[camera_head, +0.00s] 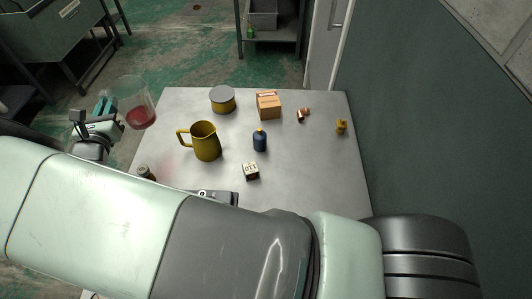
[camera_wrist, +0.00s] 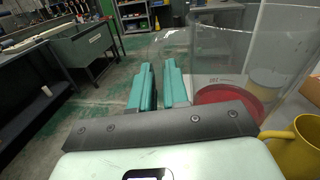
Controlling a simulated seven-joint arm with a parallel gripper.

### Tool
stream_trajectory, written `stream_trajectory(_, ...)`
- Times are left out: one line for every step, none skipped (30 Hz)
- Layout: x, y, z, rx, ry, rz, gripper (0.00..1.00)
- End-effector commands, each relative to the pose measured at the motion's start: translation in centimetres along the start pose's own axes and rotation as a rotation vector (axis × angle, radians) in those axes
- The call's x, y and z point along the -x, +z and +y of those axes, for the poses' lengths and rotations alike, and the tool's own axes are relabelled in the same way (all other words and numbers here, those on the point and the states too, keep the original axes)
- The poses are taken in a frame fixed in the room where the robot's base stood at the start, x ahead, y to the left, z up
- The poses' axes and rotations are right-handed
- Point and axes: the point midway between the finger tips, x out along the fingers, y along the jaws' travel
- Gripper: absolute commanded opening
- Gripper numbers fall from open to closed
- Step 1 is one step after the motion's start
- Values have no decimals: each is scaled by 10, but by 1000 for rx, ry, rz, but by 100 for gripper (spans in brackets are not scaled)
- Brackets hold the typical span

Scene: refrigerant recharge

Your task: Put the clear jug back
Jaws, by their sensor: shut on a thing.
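The clear jug (camera_head: 136,92) has red liquid in its bottom and is at the left of the head view, held up by the table's far left corner. My gripper (camera_head: 104,108) is at the jug's left side and is shut on it. In the wrist view the teal fingers of my gripper (camera_wrist: 158,88) are close together beside the clear jug (camera_wrist: 240,55), whose red liquid shows low at the right. The exact grip on the jug, probably at its handle, is hard to make out through the clear wall.
The grey table (camera_head: 310,165) holds a yellow pitcher (camera_head: 207,142), a round tin (camera_head: 222,100), a cardboard box (camera_head: 268,106), a blue bottle (camera_head: 260,142), a small labelled block (camera_head: 251,171), copper fittings (camera_head: 303,115) and a brass piece (camera_head: 341,127). My arm covers the near side.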

Motion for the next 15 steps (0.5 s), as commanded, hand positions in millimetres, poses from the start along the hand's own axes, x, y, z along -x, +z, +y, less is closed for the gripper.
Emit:
stream_trajectory(0, 7, 0, -1, 0, -2, 0)
stream_trajectory(0, 9, 0, 0, 0, -2, 0)
stream_trajectory(-2, 5, -7, 3, -8, -1, 0)
stream_trajectory(-3, 4, -10, 4, -11, -1, 0)
stream_trajectory(-4, 3, -13, 4, -15, -2, 0)
stream_trajectory(-5, 2, -16, 5, -19, -2, 0)
stream_trajectory(-6, 1, -20, 5, -22, -3, 0)
stream_trajectory(-7, 1, -22, 5, -26, -3, 0)
stream_trajectory(-9, -1, -29, 6, -33, -3, 0)
stream_trajectory(-10, -2, -33, 7, -37, -4, 0)
stream_trajectory(-11, -3, -37, 7, -41, -4, 0)
stream_trajectory(-12, -4, -42, 7, -47, -5, 0)
stream_trajectory(-14, -6, -49, 9, -54, -5, 0)
stream_trajectory(-15, -7, -55, 10, -61, -6, 0)
stream_trajectory(-17, -9, -63, 10, -70, -6, 0)
